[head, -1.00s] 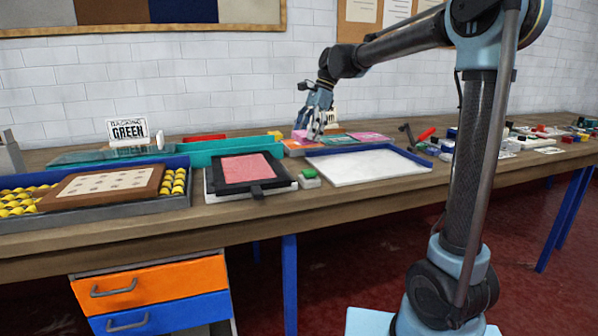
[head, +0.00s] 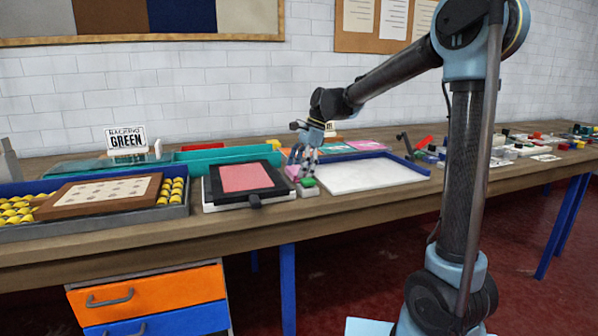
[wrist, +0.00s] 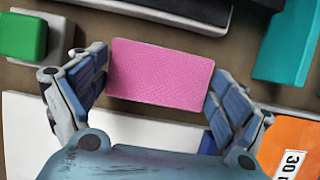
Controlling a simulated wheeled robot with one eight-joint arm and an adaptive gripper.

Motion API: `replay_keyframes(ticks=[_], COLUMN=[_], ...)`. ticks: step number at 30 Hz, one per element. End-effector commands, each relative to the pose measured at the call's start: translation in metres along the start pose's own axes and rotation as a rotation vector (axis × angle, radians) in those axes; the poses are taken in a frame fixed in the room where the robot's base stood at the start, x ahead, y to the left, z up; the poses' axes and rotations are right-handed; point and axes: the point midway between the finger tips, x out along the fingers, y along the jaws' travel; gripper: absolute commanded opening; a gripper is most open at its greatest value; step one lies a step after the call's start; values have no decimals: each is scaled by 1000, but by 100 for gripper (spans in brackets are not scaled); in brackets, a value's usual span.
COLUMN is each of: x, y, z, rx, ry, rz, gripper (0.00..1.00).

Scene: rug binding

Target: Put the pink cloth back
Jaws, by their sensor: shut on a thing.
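My gripper (head: 300,173) is shut on a small pink cloth (wrist: 160,74), which spans between the two fingers in the wrist view. In the head view the held pink cloth (head: 292,172) shows at the fingertips, partly covered by them. It is between the black framed board (head: 212,192) and the white tray (head: 372,175), close to a green block (head: 309,182). Whether it touches the bench cannot be told. A larger pink panel (head: 245,177) lies in the black board. Another pink piece (head: 366,145) lies behind the white tray.
A teal tray (head: 225,154) runs behind the black board. A blue tray of yellow rolls (head: 172,192) with a brown framed panel (head: 105,189) is at left. An orange item (wrist: 295,145) shows in the wrist view. Small parts crowd the right of the bench (head: 470,200).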

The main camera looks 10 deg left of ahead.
Motion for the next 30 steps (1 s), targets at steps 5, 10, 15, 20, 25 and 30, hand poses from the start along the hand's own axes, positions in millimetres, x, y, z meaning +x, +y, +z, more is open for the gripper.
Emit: replay_keyframes(ticks=[5, 10, 15, 20, 25, 30], x=[2, 4, 3, 3, 2, -12], y=[0, 0, 0, 0, 0, 0], z=[-1, -2, -2, -3, -3, -3], rx=[0, 1, 1, 2, 2, 4], ry=[0, 0, 0, 0, 0, 0], rz=[0, 0, 0, -1, -1, -1], gripper=[69, 69, 100, 100, 100, 100])
